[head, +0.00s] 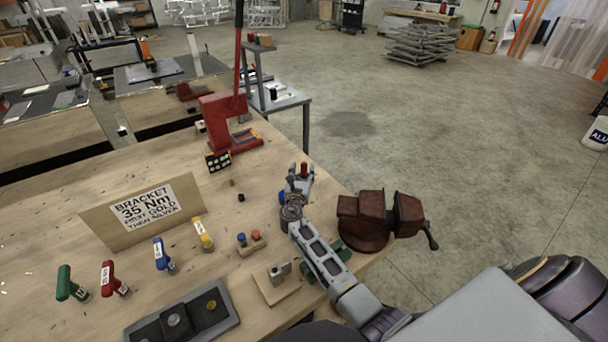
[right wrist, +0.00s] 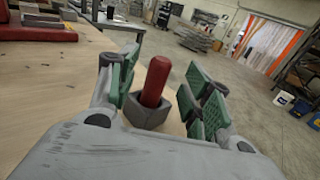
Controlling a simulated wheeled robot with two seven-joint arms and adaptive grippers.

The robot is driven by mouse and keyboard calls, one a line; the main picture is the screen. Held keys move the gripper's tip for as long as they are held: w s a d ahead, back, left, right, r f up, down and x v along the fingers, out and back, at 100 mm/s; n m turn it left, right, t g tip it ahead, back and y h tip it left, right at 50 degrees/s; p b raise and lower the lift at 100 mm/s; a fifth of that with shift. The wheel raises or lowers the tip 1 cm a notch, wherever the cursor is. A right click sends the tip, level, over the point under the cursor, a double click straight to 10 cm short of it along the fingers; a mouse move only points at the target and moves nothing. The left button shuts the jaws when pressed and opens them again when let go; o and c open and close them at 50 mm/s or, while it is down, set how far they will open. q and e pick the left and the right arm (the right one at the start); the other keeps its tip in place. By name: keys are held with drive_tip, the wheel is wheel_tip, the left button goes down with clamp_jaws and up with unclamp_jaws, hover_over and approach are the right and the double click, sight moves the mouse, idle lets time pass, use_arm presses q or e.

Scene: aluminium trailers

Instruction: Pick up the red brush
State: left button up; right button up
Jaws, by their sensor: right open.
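The red brush shows in the right wrist view as an upright red handle (right wrist: 156,80) standing in a grey square holder (right wrist: 146,113). My right gripper (right wrist: 160,88) is open, with one green-padded finger on each side of the handle in that view. The holder is mostly hidden there. My left gripper is not in view.
A dark red vise (head: 368,217) sits at the bench edge, right of my right arm. A red press (head: 229,125) stands farther back. Coloured-handle tools (head: 115,278), a sign (head: 143,211) and a grey tray (head: 182,322) are on the left.

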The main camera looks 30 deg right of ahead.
sight(304, 168)
drive_tip(key=shift+b+x, duration=0.75)
drive_tip(key=shift+x, duration=1.35)
drive_tip(key=shift+c, duration=0.3)
drive_tip(key=c, duration=0.9)
